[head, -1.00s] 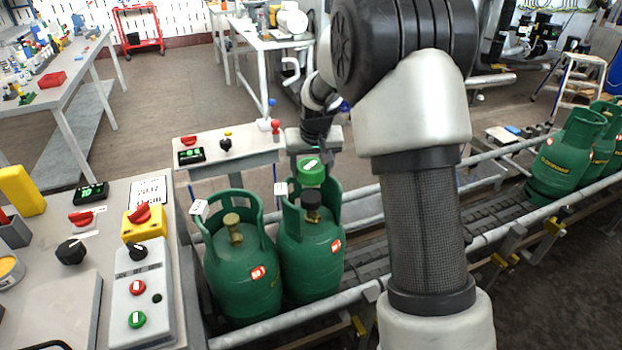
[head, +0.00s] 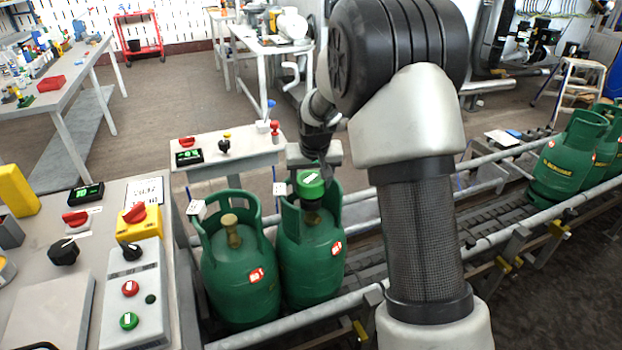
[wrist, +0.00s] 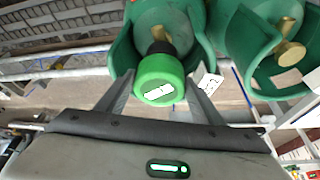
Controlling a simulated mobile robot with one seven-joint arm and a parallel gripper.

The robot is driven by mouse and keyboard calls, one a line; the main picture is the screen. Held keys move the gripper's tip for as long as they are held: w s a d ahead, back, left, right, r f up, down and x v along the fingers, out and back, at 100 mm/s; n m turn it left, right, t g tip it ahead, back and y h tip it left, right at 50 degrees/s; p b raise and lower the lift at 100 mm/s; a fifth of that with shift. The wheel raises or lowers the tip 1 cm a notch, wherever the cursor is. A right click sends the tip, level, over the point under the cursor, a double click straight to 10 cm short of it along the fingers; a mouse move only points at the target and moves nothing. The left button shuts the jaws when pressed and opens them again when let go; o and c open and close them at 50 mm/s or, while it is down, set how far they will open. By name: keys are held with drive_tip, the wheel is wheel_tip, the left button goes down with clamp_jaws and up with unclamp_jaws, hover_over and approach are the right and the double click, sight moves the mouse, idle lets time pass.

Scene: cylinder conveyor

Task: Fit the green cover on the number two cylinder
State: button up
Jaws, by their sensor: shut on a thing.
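My gripper (head: 312,172) is shut on the green cover (head: 311,186), a short round cap with a white label. It holds the cover over the neck of the right one of two green gas cylinders. The cover also shows between the fingers in the wrist view (wrist: 160,76), close to the black valve top (wrist: 160,48); I cannot tell whether they touch. That right cylinder (head: 308,265) stands upright inside its collar. The left cylinder (head: 240,285) has a bare brass valve (head: 231,230). Both carry small white tags, whose numbers I cannot read.
Both cylinders stand close together on the conveyor (head: 480,225) between grey rails. More green cylinders (head: 567,155) wait at the right. A control panel (head: 125,290) with knobs and buttons lies at the left. A small console (head: 225,158) stands behind.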

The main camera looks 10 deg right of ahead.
sight(311, 197)
drive_tip(key=shift+f, duration=0.6)
drive_tip(key=shift+f+b, duration=1.75)
drive_tip(key=shift+f, duration=0.6)
idle(0.6)
drive_tip(key=o, duration=1.1)
drive_tip(key=shift+r, duration=0.1)
drive_tip(key=p+v, duration=0.4)
drive_tip(key=v, duration=1.3)
drive_tip(key=shift+r, duration=0.15)
